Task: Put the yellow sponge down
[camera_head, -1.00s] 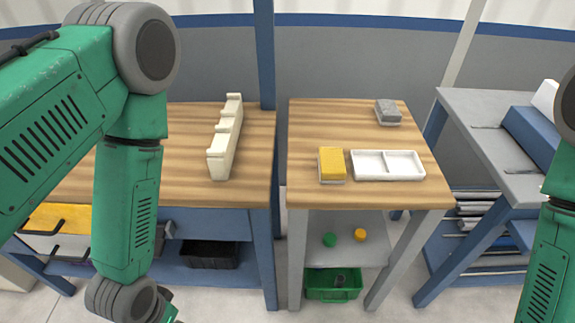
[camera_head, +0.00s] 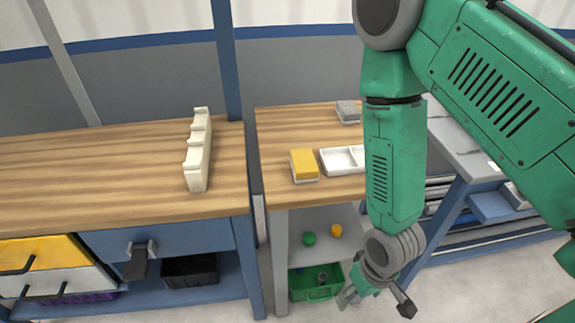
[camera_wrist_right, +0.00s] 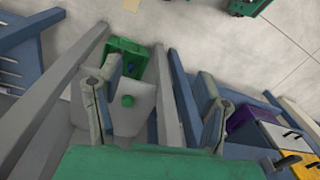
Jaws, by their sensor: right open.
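The yellow sponge (camera_head: 304,164) lies flat on the smaller wooden-topped table (camera_head: 288,130), just left of a white two-part tray (camera_head: 340,160). It has a pale underside, and no gripper touches it. My right gripper (camera_head: 377,298) is open and empty, low in front of this table, below the tabletop and to the right of the sponge. Its two spread fingers also show in the right wrist view (camera_wrist_right: 157,105), with nothing between them. The sponge does not show in that wrist view. My right arm hides the right part of the tray. My left gripper is not in view.
A grey block (camera_head: 348,111) lies at the table's back. Green (camera_head: 309,239) and orange (camera_head: 336,230) pieces sit on the shelf below, above a green bin (camera_head: 315,283). A cream notched rack (camera_head: 198,150) stands on the left workbench (camera_head: 90,180). A gap separates the tables.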

